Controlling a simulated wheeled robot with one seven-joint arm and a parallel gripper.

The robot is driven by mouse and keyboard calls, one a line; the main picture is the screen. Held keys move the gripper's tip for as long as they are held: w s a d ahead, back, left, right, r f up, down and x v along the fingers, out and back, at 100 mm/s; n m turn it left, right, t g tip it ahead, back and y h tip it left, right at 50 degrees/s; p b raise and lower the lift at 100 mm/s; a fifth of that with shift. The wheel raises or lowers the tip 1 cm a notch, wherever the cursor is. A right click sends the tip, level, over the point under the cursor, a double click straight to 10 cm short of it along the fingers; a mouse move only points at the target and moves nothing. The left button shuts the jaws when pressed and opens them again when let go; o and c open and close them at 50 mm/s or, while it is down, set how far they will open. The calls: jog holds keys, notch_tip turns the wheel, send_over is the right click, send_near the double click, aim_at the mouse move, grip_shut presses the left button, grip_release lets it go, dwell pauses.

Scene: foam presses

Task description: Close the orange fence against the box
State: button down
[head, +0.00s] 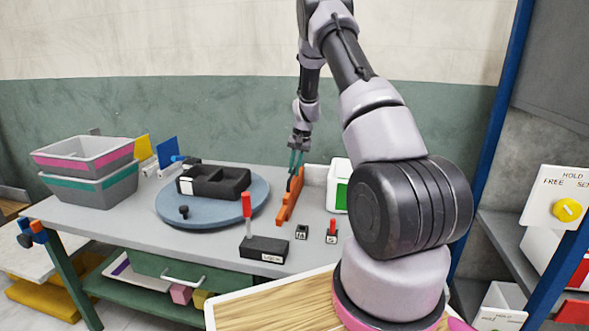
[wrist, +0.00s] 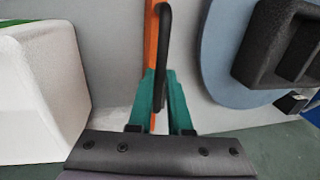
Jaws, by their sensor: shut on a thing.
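The orange fence (head: 288,206) stands upright on the grey table, between the round blue turntable and the white box. It carries a black handle (wrist: 165,40), seen in the wrist view beside the orange strip (wrist: 151,45). My gripper (head: 297,160), with green fingers (wrist: 160,100), is shut on the fence's handle from above; the exact contact is partly hidden between the fingers. The white box (head: 337,172) with a green panel stands to the right of the fence in the head view. It shows at left in the wrist view (wrist: 40,85), with bare table between it and the fence.
The blue turntable (head: 165,207) bears a black foam tray (head: 215,182). A black block with a red lever (head: 264,249) and small labelled switches (head: 331,237) sit at the front. Stacked bins (head: 85,187) stand at the left. My arm covers the table's right side.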

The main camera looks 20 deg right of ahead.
jog(key=s+d, duration=0.4)
jog(key=d, duration=0.2)
jog(key=shift+s+d, duration=0.15)
jog(key=c, duration=0.8)
grip_release()
jog(key=shift+c, duration=0.2)
notch_tip(320, 180, up, 11)
jog(key=s+d, duration=0.1)
jog(key=shift+d+f, duration=0.15)
jog(key=shift+d, duration=0.25)
jog(key=shift+s, duration=0.1)
